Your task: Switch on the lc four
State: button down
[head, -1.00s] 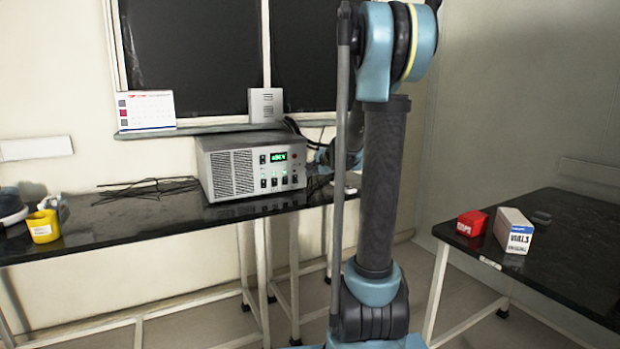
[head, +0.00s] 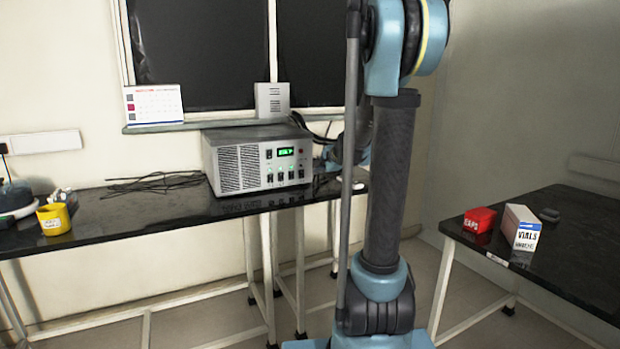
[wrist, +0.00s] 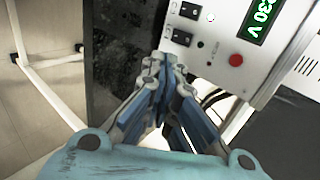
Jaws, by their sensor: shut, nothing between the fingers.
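A grey metal instrument box (head: 237,165) with a vent grille stands on the black bench by the window. Its front has a lit green display (head: 286,151), a row of dark rocker switches and small green lights. I cannot read which switch is labelled LC four. In the wrist view, two rocker switches (wrist: 181,38) and a red button (wrist: 236,60) show on the panel, and the display reads "230 V". My gripper (wrist: 162,62) is shut and empty, its tips close to the panel's lower edge near the nearer switch; contact cannot be told.
Cables (head: 158,183) lie on the bench left of the box. A yellow mug (head: 54,219) is further left. On the right table are a red box (head: 477,220) and a vials box (head: 521,228). Dark cables also show beside the panel in the wrist view.

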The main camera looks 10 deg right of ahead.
send_near(302, 174)
jog(key=w+f, duration=0.1)
jog(key=f, duration=0.1)
jog(key=w+f, duration=0.2)
jog(key=f, duration=0.1)
jog(key=shift+w+f, duration=0.3)
jog(key=shift+w, duration=0.1)
jog(key=shift+w+a, duration=0.25)
jog(key=shift+w, duration=0.45)
